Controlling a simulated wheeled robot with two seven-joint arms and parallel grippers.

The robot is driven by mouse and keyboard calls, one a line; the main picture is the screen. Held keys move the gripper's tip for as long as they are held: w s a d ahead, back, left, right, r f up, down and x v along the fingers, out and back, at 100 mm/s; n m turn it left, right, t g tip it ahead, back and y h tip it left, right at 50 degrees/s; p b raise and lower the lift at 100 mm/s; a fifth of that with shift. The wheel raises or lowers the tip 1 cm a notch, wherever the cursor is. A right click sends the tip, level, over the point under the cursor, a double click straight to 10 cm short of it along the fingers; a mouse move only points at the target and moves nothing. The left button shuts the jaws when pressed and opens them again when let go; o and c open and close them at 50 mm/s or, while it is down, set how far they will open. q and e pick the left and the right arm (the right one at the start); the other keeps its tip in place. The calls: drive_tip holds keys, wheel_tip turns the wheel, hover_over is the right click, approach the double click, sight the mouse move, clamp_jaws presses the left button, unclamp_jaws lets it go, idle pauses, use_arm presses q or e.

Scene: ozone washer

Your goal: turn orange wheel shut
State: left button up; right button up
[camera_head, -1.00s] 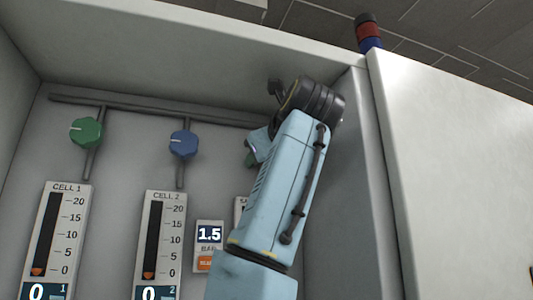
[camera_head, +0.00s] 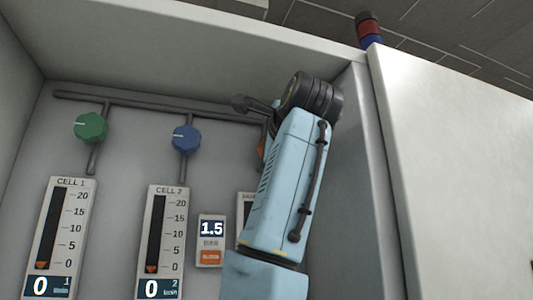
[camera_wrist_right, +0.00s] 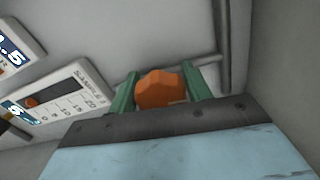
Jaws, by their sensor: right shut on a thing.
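The orange wheel (camera_wrist_right: 160,90) is a faceted knob in the right wrist view. The green fingers of my right gripper (camera_wrist_right: 162,94) stand on both sides of it and are shut on it. In the head view only a sliver of the orange wheel (camera_head: 262,148) shows at the left edge of my right arm, which hides the rest and the gripper. My left gripper is not in view.
A green knob (camera_head: 91,127) and a blue knob (camera_head: 186,139) sit on pipes to the left. Cell 1 (camera_head: 60,240) and Cell 2 (camera_head: 162,240) gauges show 0; a display (camera_head: 211,229) reads 1.5. The cabinet side wall (camera_head: 360,180) is close on the right.

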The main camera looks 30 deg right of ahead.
drive_tip(key=n+b, duration=0.1)
drive_tip(key=n, duration=0.5)
drive_tip(key=n+b, duration=0.2)
drive_tip(key=n, duration=0.5)
drive_tip(key=n+b, duration=0.1)
drive_tip(key=n, duration=0.5)
drive_tip(key=shift+d+f, duration=0.3)
drive_tip(key=shift+f, duration=0.1)
drive_tip(key=shift+n, duration=0.4)
drive_tip(key=o, duration=0.9)
